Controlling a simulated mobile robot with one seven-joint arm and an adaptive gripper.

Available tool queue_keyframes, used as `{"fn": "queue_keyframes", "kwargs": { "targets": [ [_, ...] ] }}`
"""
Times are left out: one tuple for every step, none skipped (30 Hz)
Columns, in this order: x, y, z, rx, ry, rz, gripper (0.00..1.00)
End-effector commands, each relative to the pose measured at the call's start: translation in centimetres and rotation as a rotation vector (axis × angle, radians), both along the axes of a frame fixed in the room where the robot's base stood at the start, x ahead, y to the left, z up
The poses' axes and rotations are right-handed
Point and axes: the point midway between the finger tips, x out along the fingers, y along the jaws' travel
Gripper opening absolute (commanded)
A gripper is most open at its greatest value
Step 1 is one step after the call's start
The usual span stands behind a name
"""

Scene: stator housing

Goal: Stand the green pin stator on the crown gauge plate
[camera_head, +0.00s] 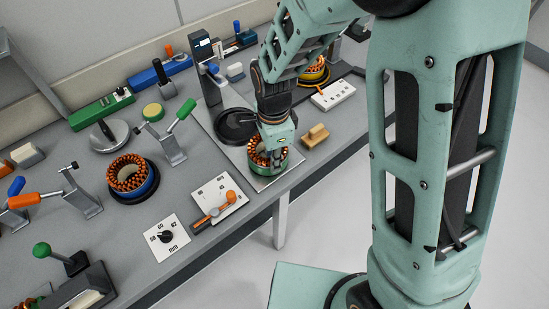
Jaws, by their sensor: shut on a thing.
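The green pin stator (267,168) has copper windings above a green band. My gripper (268,147) comes down from above and is shut on it; the fingertips are partly hidden among the windings. The stator is upright over the front part of a pale metal plate (271,184). I cannot tell whether it touches the plate. A black round fixture (236,125) stands behind and left of it, by a grey post (209,86). I cannot tell for certain which of these is the crown gauge plate.
A blue-banded stator (131,180) stands at left, and a yellow-banded one (314,76) behind my arm. A wooden block (315,135) is just right of the held stator. A green-handled clamp (176,135) stands left; an orange-handled lever plate (217,203) lies in front. The table's front edge is close.

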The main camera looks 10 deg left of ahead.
Motion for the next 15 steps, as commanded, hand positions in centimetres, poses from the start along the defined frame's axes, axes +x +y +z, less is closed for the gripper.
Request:
{"fn": "queue_keyframes", "kwargs": {
  "targets": [
    [0.12,0.07,0.05,0.002,-0.003,0.0,0.0],
    [0.13,0.06,-0.05,0.002,-0.003,0.0,0.0],
    [0.13,0.06,-0.2,0.002,-0.003,0.0,0.0],
    [0.03,-0.02,-0.31,0.0,0.0,0.0,0.15],
    [0.03,-0.01,-0.22,0.0,0.0,0.0,0.18],
    [0.03,-0.01,-0.21,0.0,0.0,0.0,0.23],
    [0.03,-0.02,-0.2,0.0,0.0,0.0,0.26],
    [0.03,-0.01,-0.2,0.0,0.0,0.0,0.29],
    [0.03,-0.02,-0.2,0.0,0.0,0.0,0.32],
    [0.03,-0.01,-0.2,0.0,0.0,0.0,0.32],
    [0.03,-0.01,-0.2,0.0,0.0,0.0,0.32],
    [0.03,-0.01,-0.2,0.0,0.0,0.0,0.32],
    [0.03,-0.01,-0.2,0.0,0.0,0.0,0.32],
    [0.04,-0.02,-0.2,0.0,0.0,0.0,0.32],
    [0.04,-0.02,-0.2,0.0,0.0,0.0,0.32]
  ]
}}
